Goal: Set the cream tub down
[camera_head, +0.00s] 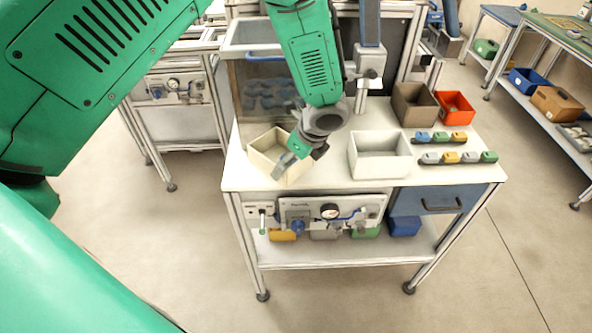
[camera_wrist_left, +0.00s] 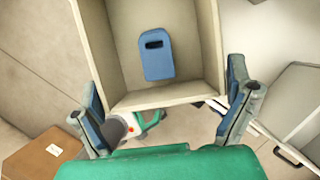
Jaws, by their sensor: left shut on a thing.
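The cream tub (camera_head: 262,141) is at the left end of the white workbench (camera_head: 330,180), seen open side up and turned at an angle in the head view. My left gripper (camera_head: 289,160) comes down over its near right part and is shut on it, hiding part of its rim. In the left wrist view the tub (camera_wrist_left: 165,97) fills the upper middle, with a finger at each side of its near end. A blue slotted piece (camera_wrist_left: 157,55) lies inside it. Whether the tub's base touches the bench cannot be told. My right gripper is not in view.
A white open box (camera_head: 380,168) stands just right of the tub. Further right are a brown bin (camera_head: 413,103), an orange-red bin (camera_head: 455,107) and rows of small coloured pieces (camera_head: 457,157). A clear-fronted cabinet (camera_head: 262,85) stands behind.

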